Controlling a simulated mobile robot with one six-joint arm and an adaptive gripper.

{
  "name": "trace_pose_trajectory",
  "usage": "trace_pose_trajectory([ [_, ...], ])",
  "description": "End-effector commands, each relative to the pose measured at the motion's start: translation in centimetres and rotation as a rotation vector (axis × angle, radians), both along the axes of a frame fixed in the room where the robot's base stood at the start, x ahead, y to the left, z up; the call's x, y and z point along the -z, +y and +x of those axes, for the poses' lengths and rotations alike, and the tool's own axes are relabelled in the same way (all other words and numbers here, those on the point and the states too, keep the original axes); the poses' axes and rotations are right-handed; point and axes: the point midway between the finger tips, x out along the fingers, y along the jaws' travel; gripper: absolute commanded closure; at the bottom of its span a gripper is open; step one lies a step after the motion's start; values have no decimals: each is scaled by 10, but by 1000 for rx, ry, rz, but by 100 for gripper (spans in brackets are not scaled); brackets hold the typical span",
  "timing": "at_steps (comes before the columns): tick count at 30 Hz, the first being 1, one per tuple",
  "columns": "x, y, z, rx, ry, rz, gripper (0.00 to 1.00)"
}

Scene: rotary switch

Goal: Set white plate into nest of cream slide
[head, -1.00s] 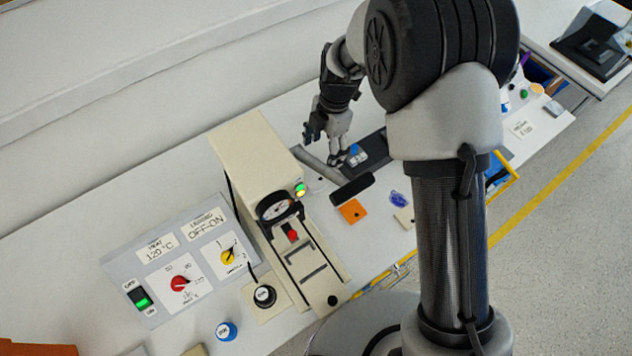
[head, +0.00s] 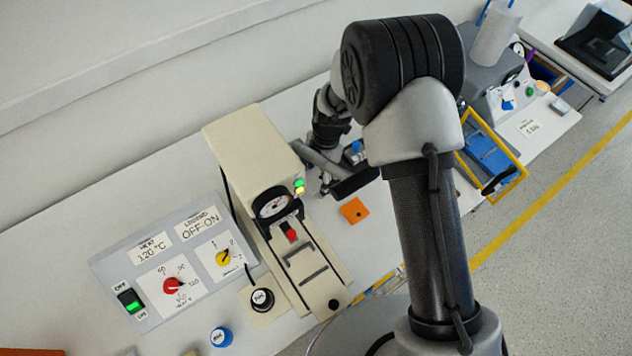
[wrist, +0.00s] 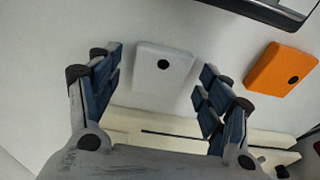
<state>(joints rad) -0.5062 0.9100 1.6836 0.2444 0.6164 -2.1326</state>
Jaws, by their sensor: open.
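The white plate (wrist: 163,82), a square with a black dot in the middle, lies flat on the bench in the wrist view. My gripper (wrist: 162,62) is open, with its blue-padded fingers to the left and right of the plate and nothing held. I cannot tell how high the fingers are above the bench. In the head view my gripper (head: 325,184) is partly hidden near the lever, and I cannot make out the white plate. The cream slide (head: 319,293) runs out from the cream machine, with dark bars across it and a black knob at its end.
The cream machine (head: 245,150) has a dial and a lever with a black grip (head: 355,184) close to my gripper. An orange plate (head: 354,210) lies beside the slide.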

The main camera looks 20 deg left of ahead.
Motion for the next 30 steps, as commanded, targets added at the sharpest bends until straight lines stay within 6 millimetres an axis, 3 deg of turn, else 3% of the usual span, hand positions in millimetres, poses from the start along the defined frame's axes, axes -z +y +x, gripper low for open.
trace_pose_trajectory([
  [4, -2, 0, 1, 0, -2, 1, 28],
  [27, -2, 0, 1, 0, -2, 1, 79],
  [30, -2, 0, 1, 0, -1, 2, 79],
])
